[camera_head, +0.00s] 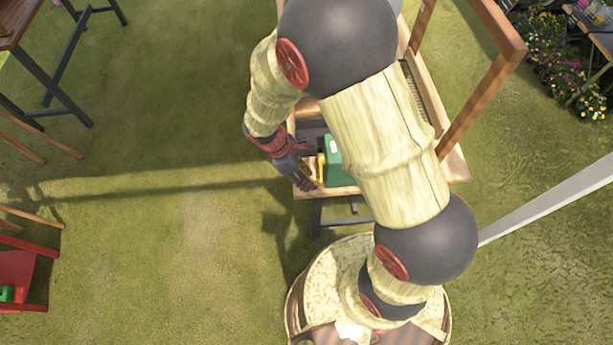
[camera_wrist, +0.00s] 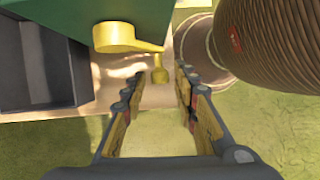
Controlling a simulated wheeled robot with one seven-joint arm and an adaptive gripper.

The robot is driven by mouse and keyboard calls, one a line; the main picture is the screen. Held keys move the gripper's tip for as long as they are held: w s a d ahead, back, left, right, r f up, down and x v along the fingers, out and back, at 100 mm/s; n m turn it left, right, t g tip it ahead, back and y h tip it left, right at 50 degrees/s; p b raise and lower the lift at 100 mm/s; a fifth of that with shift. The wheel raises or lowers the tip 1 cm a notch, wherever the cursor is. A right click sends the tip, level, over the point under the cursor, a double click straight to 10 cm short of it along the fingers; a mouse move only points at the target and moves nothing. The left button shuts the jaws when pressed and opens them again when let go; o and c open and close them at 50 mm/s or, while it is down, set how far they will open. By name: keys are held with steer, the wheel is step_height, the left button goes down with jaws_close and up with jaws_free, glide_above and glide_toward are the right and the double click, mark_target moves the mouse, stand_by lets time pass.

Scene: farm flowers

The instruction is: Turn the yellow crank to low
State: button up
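The yellow crank (camera_wrist: 128,40) is mounted on the side of a green box (camera_wrist: 75,20) in the wrist view. Its arm reaches right and ends in a small knob (camera_wrist: 159,75). In the head view the crank (camera_head: 321,166) shows as a thin yellow piece beside the green box (camera_head: 335,162). My gripper (camera_wrist: 157,85) is open, its two fingers apart with the knob between or just beyond their tips. I cannot tell whether either finger touches it. In the head view my gripper (camera_head: 308,182) is beside the crank, partly hidden by my wrist.
The green box stands on a wooden table (camera_head: 455,165) with an upright wooden frame (camera_head: 480,100). A dark grey bin (camera_wrist: 35,65) is left of the box. Grass lies open to the left. A red stand (camera_head: 30,270) is at the lower left, and flowers (camera_head: 560,50) are at the upper right.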

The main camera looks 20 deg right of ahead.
steer(key=c, duration=0.6)
jaws_close()
